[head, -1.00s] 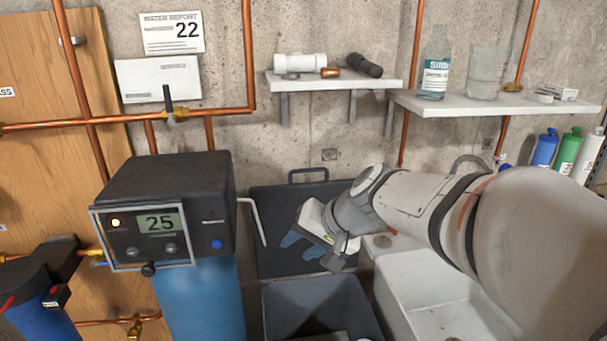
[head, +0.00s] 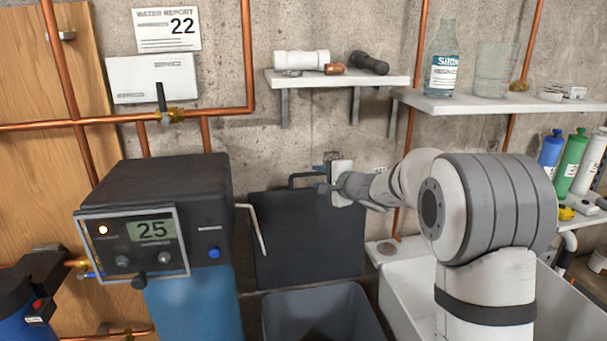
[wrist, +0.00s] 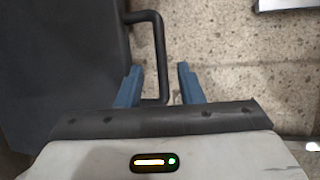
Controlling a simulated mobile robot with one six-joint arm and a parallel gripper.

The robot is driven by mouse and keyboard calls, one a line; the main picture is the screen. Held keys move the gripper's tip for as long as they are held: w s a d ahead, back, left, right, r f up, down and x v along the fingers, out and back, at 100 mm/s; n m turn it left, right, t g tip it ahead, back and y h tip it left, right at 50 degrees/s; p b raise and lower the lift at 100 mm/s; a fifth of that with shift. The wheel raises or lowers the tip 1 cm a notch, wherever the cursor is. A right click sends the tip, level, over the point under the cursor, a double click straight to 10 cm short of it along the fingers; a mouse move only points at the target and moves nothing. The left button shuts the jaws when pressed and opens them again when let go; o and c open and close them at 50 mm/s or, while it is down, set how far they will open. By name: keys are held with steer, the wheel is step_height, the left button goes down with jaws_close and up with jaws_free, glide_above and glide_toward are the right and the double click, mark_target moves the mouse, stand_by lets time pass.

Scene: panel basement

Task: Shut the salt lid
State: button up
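The dark grey salt lid (head: 305,240) stands raised, nearly upright, behind the open grey salt bin (head: 285,312). The lid also fills the left of the wrist view (wrist: 55,70). Its bar handle (head: 292,180) is at the top edge. My gripper (head: 322,172) is at the lid's upper right, beside the handle. In the wrist view my gripper (wrist: 160,85) has its two blue fingers apart, with the handle's bar (wrist: 159,50) seen in the gap between them. I cannot tell whether the fingers touch the bar.
The softener unit (head: 155,220) with a bent pale pipe stands left of the lid. A white sink (head: 410,300) is right of the bin. Shelves (head: 345,78) with pipe fittings and a bottle (head: 443,60) hang above. Copper pipes run along the wall.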

mark_target(311, 176)
steer(key=shift+p+x, duration=0.6)
steer(key=shift+x, duration=1.65)
steer(key=shift+s+a, duration=0.1)
steer(key=shift+a, duration=0.05)
jaws_close()
